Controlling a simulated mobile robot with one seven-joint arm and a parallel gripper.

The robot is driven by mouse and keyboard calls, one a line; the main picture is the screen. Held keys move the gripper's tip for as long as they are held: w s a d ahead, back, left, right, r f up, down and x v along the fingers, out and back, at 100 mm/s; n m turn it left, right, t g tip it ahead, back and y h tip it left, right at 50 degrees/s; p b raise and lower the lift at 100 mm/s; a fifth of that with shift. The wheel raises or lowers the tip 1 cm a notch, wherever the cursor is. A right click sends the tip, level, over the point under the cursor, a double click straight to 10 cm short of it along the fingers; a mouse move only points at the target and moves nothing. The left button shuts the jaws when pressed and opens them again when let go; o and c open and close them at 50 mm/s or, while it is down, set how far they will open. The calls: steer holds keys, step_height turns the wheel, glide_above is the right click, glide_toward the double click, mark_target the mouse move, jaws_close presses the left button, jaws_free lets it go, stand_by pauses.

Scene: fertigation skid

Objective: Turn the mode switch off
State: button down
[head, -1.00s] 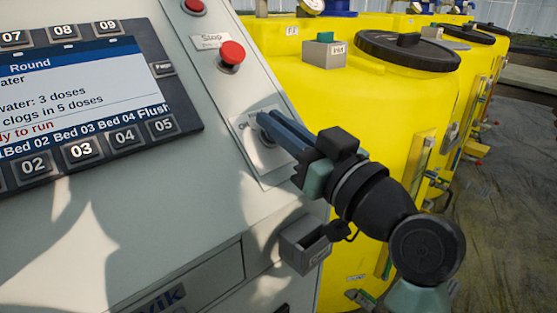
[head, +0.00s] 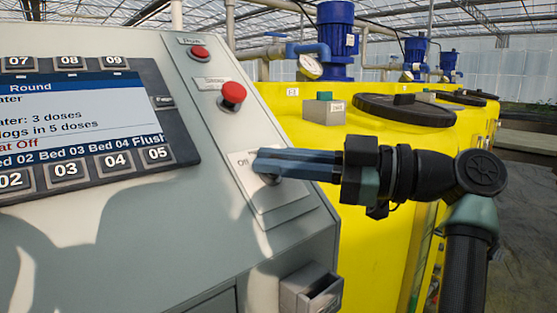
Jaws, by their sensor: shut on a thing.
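The mode switch sits on a pale plate (head: 285,208) on the sloped front of the grey cabinet, with the word "Off" readable at the plate's left. My gripper (head: 262,164) reaches in from the right, its blue fingers nearly level and pointing left across the plate. It is shut on the switch knob (head: 268,179). The fingers hide most of the knob, so its pointer direction cannot be read. The cabinet's screen (head: 75,115) has a red line ending in "at Off".
Two red push buttons (head: 232,95) are above the plate. A small open grey box (head: 312,290) hangs below it. Yellow tanks (head: 360,235) with black lids stand close behind my gripper. Number keys (head: 67,169) surround the screen.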

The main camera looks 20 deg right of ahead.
steer(key=shift+n+g, duration=0.6)
steer(key=c, duration=0.9)
jaws_free()
steer(key=shift+c, duration=0.2)
steer(key=v, duration=1.3)
steer(key=shift+f, duration=0.2)
